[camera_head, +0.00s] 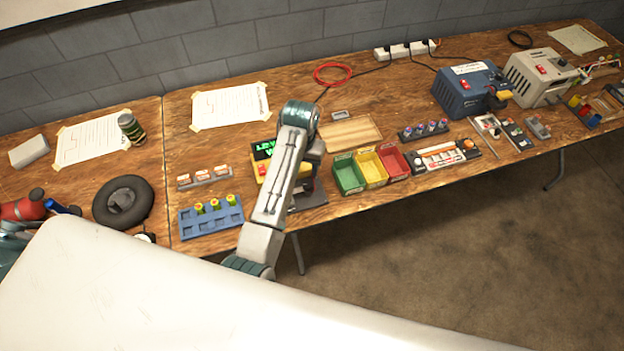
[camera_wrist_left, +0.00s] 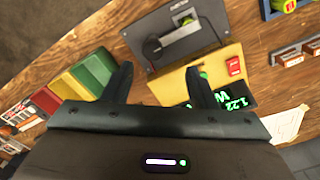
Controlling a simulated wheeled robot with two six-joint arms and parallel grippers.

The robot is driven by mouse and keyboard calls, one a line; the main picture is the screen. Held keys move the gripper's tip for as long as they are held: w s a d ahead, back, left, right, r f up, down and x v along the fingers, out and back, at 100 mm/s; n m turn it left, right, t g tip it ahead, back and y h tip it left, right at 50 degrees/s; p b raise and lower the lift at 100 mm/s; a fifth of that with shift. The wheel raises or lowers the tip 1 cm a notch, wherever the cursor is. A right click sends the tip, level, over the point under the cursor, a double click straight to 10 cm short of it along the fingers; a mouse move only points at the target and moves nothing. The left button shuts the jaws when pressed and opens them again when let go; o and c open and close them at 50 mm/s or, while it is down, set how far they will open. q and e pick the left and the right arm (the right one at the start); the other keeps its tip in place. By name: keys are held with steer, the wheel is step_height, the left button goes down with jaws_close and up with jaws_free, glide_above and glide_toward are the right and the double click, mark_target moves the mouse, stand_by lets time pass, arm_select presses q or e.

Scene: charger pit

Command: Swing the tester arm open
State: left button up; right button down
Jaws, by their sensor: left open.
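The yellow tester (camera_wrist_left: 205,75) lies below my left gripper (camera_wrist_left: 160,80) in the left wrist view. Its dark display with green characters (camera_wrist_left: 232,100) is partly hidden by one finger. A red switch (camera_wrist_left: 233,66) sits on its top. Beside the yellow body is a grey plate with a black round part and a light bar (camera_wrist_left: 180,45), which looks like the tester arm. In the head view the tester (camera_head: 262,168) is largely hidden behind my left arm. My right gripper is not in view.
Green, yellow and red bins (camera_head: 370,168) stand right of the tester. A blue tray (camera_head: 211,215) with yellow-green cells and a small rack (camera_head: 203,178) stand left of it. A wooden board (camera_head: 350,133) lies behind. The table's front edge is close.

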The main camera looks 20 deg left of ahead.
mark_target(308, 184)
arm_select(q)
steer(key=f+p, duration=0.1)
steer(key=f, duration=0.1)
steer(key=f+p, duration=0.1)
steer(key=f, duration=0.2)
steer(key=w+d+f, duration=0.1)
steer(key=f, duration=0.2)
steer(key=shift+p, duration=0.4)
steer(key=shift+f, duration=0.6)
steer(key=shift+c, duration=0.9)
jaws_close()
